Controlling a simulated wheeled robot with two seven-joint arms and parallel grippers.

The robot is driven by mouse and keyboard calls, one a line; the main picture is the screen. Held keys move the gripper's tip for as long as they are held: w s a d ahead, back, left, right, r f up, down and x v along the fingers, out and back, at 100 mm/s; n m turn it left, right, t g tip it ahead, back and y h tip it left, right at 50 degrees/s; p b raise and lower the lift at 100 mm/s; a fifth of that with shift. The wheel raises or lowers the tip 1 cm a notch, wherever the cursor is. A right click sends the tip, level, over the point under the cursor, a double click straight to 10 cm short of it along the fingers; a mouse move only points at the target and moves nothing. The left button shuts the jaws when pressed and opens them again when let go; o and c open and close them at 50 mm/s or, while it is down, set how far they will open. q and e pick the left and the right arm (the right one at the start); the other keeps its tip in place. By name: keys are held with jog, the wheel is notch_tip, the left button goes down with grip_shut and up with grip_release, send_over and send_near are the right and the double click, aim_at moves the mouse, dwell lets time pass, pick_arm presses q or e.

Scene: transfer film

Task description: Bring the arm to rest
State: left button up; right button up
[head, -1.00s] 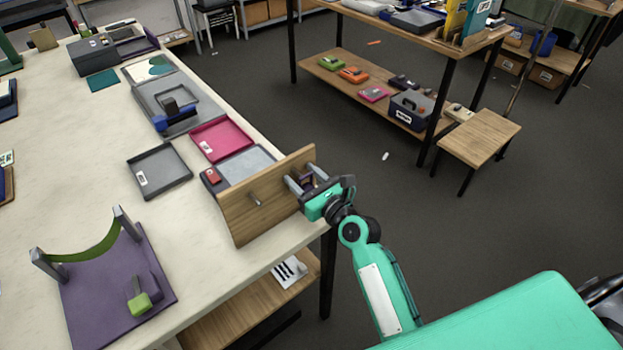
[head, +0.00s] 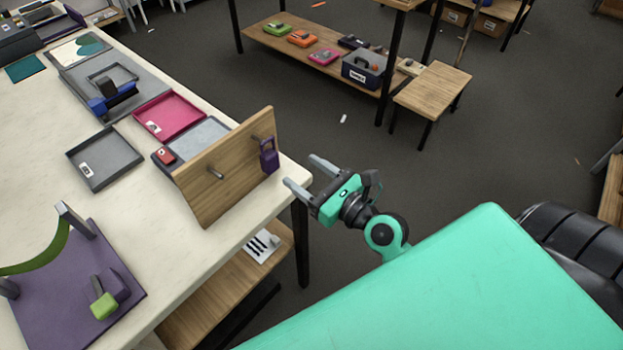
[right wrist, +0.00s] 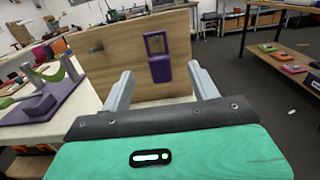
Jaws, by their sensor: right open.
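My right gripper (head: 304,175) is open and empty, just off the table's right edge in the head view. Its two grey fingers also show in the right wrist view (right wrist: 160,90), spread apart with nothing between them. Ahead of them stands an upright wooden board (head: 215,165) with pegs, which also shows in the right wrist view (right wrist: 120,65). A purple tag-like piece with a loop (head: 269,156) hangs at the board's right peg; it shows in the right wrist view too (right wrist: 160,67). The fingers are apart from it. My left gripper is not in view.
The pale table (head: 150,215) bears a grey tray (head: 103,158), a pink tray (head: 168,115) and a purple stand (head: 75,290) with a green band. A wooden stool (head: 432,90) and shelving stand beyond. Open dark floor lies right of the table.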

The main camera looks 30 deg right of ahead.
jog(key=s+f+n+g+h, duration=0.1)
jog(key=s+f+n+g, duration=0.3)
jog(key=f, duration=1)
jog(key=f+n+g+h, duration=0.15)
jog(key=f+n, duration=0.45)
jog(key=f, duration=0.9)
jog(key=s+f+n+g+h, duration=0.1)
jog(key=s+f+n+g, duration=0.3)
jog(key=f, duration=1)
jog(key=s+d+f+n+g+h, duration=0.1)
jog(key=s+d+f+n+g, duration=0.15)
jog(key=s+f+n, duration=1.2)
jog(key=s+d+f+n+g, duration=0.1)
jog(key=s+f+n+g, duration=0.1)
jog(key=s+f, duration=0.3)
jog(key=s+d+f+n+g+h, duration=0.1)
jog(key=s+f+n, duration=0.3)
jog(key=s, duration=0.5)
jog(key=shift+s+d+f+g, duration=0.2)
jog(key=shift+s+f+g, duration=0.2)
jog(key=shift+g, duration=0.2)
jog(key=shift+h, duration=0.25)
